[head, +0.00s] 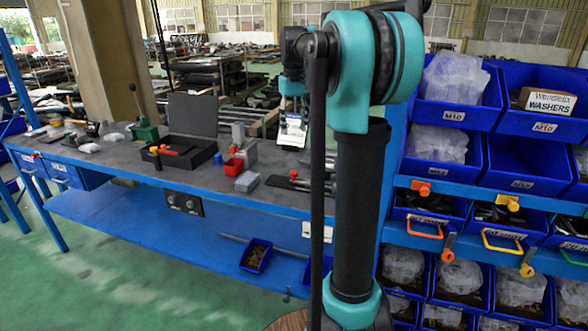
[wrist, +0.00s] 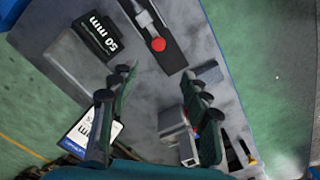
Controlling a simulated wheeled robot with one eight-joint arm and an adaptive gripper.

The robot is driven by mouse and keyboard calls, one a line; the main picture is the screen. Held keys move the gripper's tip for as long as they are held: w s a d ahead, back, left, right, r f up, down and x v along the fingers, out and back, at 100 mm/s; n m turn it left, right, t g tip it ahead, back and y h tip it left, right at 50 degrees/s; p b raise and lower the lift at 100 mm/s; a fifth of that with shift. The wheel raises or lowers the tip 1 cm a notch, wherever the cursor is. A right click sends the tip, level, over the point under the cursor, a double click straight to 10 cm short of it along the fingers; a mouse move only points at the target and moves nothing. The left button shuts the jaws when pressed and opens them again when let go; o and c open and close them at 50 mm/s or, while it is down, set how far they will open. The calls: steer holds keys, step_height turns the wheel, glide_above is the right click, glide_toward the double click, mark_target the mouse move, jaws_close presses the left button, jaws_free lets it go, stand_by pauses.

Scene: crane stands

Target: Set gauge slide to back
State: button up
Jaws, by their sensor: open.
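A black track with a metal slide and a round red knob, likely the gauge slide (wrist: 150,28), lies on the grey bench top at the top of the wrist view. What looks like the same red-knobbed piece (head: 293,174) shows in the head view, partly hidden by my arm.
A black "50 mm" block (wrist: 97,36) lies left of the slide. A grey device (wrist: 174,124) and a white card (wrist: 85,137) are near the fingers. An open black case (head: 180,152) sits further left on the blue bench (head: 110,165). Blue bins (head: 525,160) fill the right.

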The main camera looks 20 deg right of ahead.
mark_target(294, 172)
steer(key=f, duration=1.6)
steer(key=shift+w+d+f, duration=0.1)
steer(key=shift+w+f, duration=0.15)
steer(key=shift+c, duration=0.3)
jaws_close()
